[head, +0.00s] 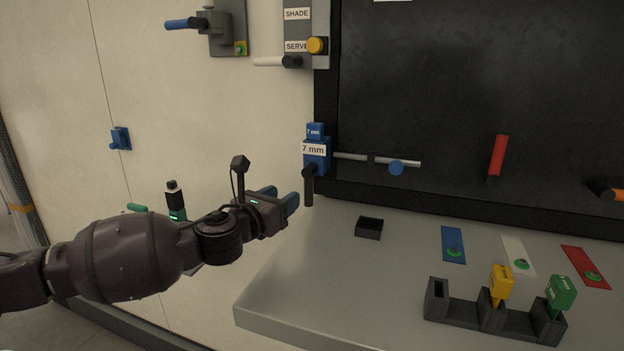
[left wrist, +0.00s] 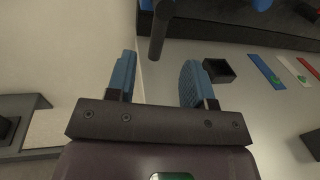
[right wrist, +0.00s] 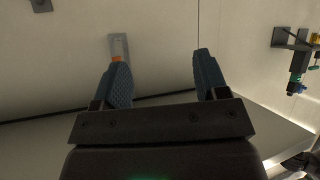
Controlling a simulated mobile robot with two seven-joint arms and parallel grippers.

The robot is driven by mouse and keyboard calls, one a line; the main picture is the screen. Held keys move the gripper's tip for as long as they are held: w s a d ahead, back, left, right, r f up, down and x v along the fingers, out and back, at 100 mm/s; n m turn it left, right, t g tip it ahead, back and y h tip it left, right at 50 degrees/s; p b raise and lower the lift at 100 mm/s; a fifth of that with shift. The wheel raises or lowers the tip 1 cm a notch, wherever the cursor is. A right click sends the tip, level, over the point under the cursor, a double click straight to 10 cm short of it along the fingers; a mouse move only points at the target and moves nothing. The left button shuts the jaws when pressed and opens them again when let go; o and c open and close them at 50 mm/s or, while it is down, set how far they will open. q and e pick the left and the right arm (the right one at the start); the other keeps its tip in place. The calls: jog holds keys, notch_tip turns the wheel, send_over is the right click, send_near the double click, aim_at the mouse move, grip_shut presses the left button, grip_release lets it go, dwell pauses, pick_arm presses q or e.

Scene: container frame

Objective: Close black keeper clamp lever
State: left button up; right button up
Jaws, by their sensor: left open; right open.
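The black keeper clamp lever (head: 309,188) hangs down from a blue block labelled 7 mm (head: 317,155) on the frame's left edge. In the left wrist view the black lever (left wrist: 160,32) shows beyond the fingertips, between the two finger lines. My left gripper (head: 281,196) is open and empty, with its blue fingers just left of the lever and apart from it. It also shows open in the left wrist view (left wrist: 158,80). My right gripper (right wrist: 160,75) is open and empty in the right wrist view, facing a pale wall; it is not in the head view.
A grey shelf (head: 290,290) below holds a small black box (head: 369,228), coloured cards and a black holder (head: 460,312) with yellow and green tags. A grey rod (head: 350,156) sticks out right of the block. A switch panel (head: 306,30) is above.

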aim_at(306, 182)
pick_arm(q)
jog(key=shift+x, duration=5.3)
grip_shut()
